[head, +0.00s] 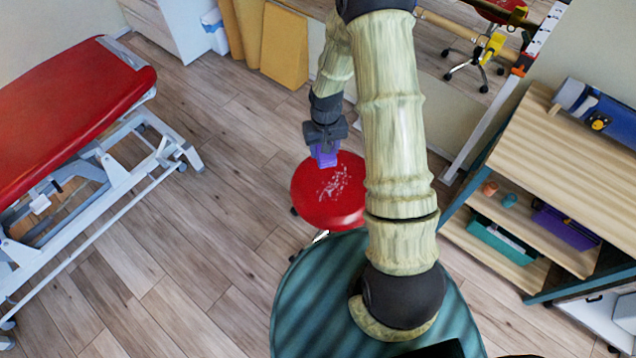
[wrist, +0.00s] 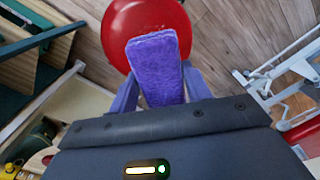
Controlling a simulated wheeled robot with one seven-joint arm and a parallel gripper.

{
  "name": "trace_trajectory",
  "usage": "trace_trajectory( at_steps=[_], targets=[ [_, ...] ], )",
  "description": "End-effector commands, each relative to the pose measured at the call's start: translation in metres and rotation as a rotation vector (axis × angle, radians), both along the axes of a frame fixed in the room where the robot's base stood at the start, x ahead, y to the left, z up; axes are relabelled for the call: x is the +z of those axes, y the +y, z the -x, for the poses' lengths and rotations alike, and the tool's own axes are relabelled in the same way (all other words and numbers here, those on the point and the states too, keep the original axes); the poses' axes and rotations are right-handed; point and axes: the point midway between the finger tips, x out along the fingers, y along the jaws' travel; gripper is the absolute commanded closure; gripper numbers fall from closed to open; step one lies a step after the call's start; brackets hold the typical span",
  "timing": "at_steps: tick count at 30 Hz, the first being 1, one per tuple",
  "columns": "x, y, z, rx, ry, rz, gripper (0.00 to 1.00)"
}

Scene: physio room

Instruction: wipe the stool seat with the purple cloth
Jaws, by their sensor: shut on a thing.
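The stool (head: 318,210) has a round red seat with a patch of white specks (head: 334,183) near its middle. My gripper (head: 325,146) is shut on the folded purple cloth (head: 325,158), over the seat's far edge in the head view. In the wrist view the cloth (wrist: 156,62) sticks out between the two fingers and covers part of the seat. I cannot tell whether the cloth touches the seat.
A red treatment table (head: 60,110) on a white frame stands at the left. A wooden shelf unit (head: 560,150) with a blue roll (head: 610,115) and bins stands at the right. Tan boards (head: 284,48) lean at the back. The floor left of the stool is clear.

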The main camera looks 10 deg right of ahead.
Motion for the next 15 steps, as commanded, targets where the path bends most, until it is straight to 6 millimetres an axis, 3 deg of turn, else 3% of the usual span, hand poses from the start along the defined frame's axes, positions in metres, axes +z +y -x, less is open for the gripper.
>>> trace_trajectory(
  at_steps=[8, 11, 15],
  targets=[
    [-0.005, 0.004, 0.0, 0.017, 0.0, 0.0, 0.7],
    [-0.018, 0.003, 0.0, 0.042, 0.001, 0.001, 0.7],
    [-0.051, 0.002, 0.001, 0.118, 0.002, 0.002, 0.7]
  ],
)
